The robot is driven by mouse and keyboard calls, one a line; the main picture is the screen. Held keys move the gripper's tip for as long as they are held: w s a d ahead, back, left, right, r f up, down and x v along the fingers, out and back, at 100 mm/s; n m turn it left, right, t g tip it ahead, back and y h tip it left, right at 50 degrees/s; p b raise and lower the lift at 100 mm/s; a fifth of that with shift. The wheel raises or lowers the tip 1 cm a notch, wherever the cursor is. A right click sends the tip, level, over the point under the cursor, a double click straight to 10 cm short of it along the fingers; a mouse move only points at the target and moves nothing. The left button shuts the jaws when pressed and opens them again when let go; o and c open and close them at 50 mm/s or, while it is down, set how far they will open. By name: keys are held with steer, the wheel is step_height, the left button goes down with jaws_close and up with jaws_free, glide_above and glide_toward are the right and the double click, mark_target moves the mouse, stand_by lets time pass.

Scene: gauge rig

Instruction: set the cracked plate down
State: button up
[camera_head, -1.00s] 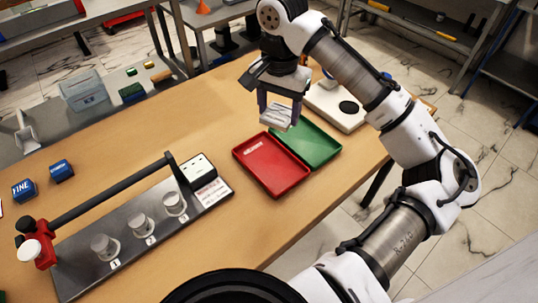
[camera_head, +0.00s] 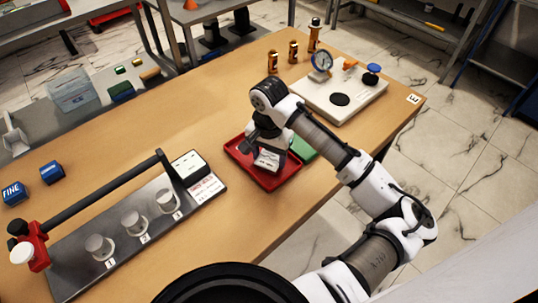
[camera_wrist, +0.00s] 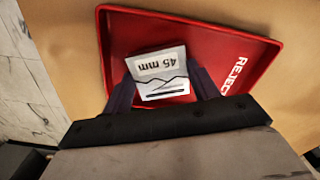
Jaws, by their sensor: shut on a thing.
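The cracked plate (camera_wrist: 160,74) is a small white and grey block marked "45 mm", with a dark jagged line across it. It also shows in the head view (camera_head: 268,160). My gripper (camera_wrist: 162,84) is shut on it, one dark finger on each side. My gripper (camera_head: 270,148) is over the red tray (camera_head: 241,163) in the head view. In the wrist view the red tray (camera_wrist: 235,58) reads "REJEC" along one side, and the plate appears within its outline. I cannot tell whether the plate touches the tray floor.
A green tray (camera_head: 304,149) adjoins the red one, partly hidden by my arm. A pale board with a dial gauge (camera_head: 321,62) stands behind. A metal rig with several round posts (camera_head: 133,222) and a black bar lies left. Blue blocks (camera_head: 52,172) sit further left.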

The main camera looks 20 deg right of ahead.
mark_target(269, 160)
steer(key=shift+f, duration=0.25)
steer(key=shift+f, duration=0.15)
steer(key=o, duration=1.1)
steer(key=shift+c, duration=0.2)
step_height(269, 160, up, 12)
steer(key=shift+r, duration=0.25)
